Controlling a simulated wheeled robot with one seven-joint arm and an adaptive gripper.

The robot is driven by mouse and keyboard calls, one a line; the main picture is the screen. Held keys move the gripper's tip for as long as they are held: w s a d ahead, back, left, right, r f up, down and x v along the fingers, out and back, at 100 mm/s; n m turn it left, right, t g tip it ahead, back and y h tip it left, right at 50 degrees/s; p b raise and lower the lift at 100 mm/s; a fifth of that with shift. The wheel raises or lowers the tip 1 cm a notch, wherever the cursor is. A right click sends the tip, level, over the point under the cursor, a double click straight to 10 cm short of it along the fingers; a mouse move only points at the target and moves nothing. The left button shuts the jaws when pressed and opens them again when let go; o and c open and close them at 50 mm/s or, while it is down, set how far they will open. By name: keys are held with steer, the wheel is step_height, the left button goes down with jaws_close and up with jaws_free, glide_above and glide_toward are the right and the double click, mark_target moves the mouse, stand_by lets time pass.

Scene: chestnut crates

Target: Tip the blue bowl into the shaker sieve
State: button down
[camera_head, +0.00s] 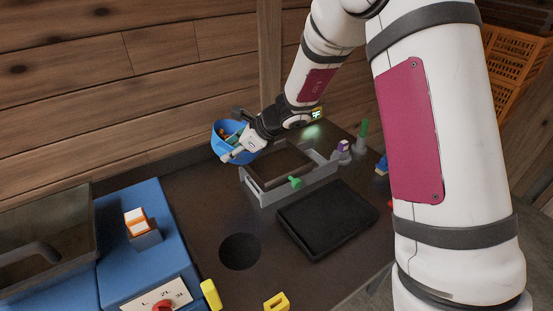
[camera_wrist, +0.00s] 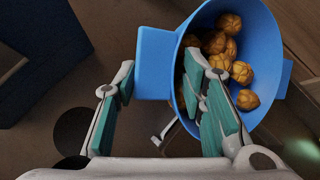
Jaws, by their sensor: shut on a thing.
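The blue bowl (camera_head: 216,141) is held at the back of the counter, behind and left of the shaker sieve. In the wrist view the blue bowl (camera_wrist: 262,25) has several brown chestnuts (camera_wrist: 228,60) inside and a flat blue tab (camera_wrist: 155,62). The shaker sieve appears as a grey rectangular frame (camera_head: 264,196) with a green knob. The gripper partly covers the bowl.
A black tray (camera_head: 327,222) lies in front of the sieve. A round dark hole (camera_head: 240,250) is in the counter. A blue unit (camera_head: 165,240) with a dial stands left. A green-topped post (camera_head: 362,134) and small blocks stand right. A plank wall (camera_head: 120,85) rises behind.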

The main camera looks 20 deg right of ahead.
steer(key=shift+d+r+y+b, duration=0.1)
steer(key=shift+d+y+b, duration=0.45)
steer(key=shift+d, duration=0.45)
steer(key=shift+d+m+y, duration=0.25)
steer(key=shift+d+m, duration=0.05)
steer(key=shift+d+f+m+t+y+b, duration=0.15)
steer(key=shift+d+m+t+y+b, duration=0.1)
steer(key=shift+d+y+b, duration=0.5)
steer(key=shift+d+f+m+t+y+b, duration=0.1)
steer(key=shift+d+m+t+y+b, duration=0.15)
steer(key=shift+d+y+b, duration=0.4)
stand_by(1.0)
